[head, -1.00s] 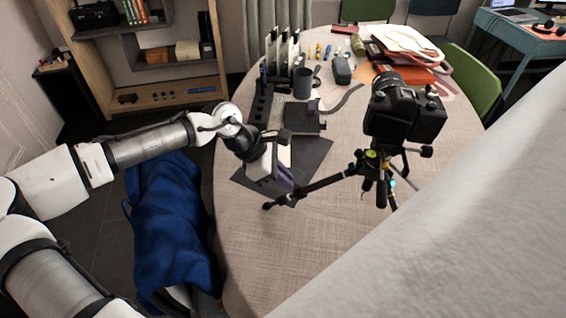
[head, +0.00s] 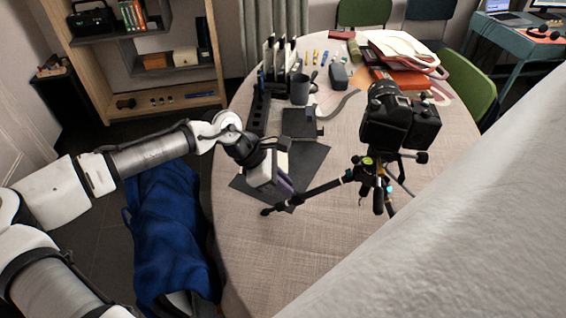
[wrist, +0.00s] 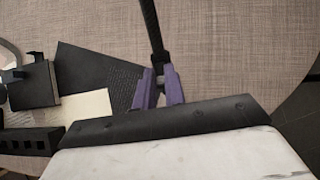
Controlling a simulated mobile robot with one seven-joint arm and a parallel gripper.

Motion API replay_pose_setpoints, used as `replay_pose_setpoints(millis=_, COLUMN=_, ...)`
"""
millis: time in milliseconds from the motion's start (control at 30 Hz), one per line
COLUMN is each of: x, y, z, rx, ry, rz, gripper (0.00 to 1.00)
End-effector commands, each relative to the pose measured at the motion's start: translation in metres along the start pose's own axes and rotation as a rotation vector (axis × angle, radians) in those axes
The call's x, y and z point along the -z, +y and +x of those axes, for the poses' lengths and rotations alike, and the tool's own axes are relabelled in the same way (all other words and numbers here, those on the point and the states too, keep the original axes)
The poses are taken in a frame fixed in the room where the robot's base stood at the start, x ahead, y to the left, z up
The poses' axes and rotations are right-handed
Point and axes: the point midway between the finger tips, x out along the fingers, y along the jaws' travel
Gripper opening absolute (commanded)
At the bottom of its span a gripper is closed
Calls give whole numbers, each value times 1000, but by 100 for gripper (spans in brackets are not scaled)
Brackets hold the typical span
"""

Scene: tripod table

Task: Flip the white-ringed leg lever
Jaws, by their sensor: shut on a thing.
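The black tripod (head: 378,170) stands on the round table and carries a black camera (head: 398,122). One tripod leg (head: 322,189) reaches down and left to a foot on the table. A small pale band (head: 348,176) shows high on this leg. My gripper (head: 289,190) is at the lower part of the leg. In the wrist view, the purple fingers (wrist: 158,92) are closed at the end of the visible leg (wrist: 152,32). The fingers and the gripper body hide what lies between and below them, so I cannot make out the lever itself.
The table (head: 300,260) is clear in front of the tripod. A dark mat (head: 312,158), a black box (head: 300,122), a slotted black holder (head: 257,115) and a mug (head: 300,88) lie behind my gripper. A blue cloth-covered item (head: 172,235) is left of the table.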

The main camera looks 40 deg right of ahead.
Motion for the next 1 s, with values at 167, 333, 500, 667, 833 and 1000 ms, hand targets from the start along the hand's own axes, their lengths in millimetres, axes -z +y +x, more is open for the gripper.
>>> replay_pose_setpoints(millis=167, x=-2, y=0, z=0, rx=1, ry=-2, rz=1, gripper=4)
replay_pose_setpoints(millis=333, x=-4, y=0, z=-1, rx=1, ry=-3, rz=2, gripper=5)
replay_pose_setpoints(millis=500, x=-6, y=0, z=0, rx=1, ry=-3, rz=1, gripper=4)
replay_pose_setpoints(millis=667, x=-5, y=0, z=0, rx=0, ry=-2, rz=1, gripper=4)
replay_pose_setpoints(millis=833, x=-5, y=0, z=0, rx=0, ry=-2, rz=1, gripper=23)
replay_pose_setpoints(millis=1000, x=-4, y=0, z=0, rx=0, ry=-1, rz=1, gripper=26)
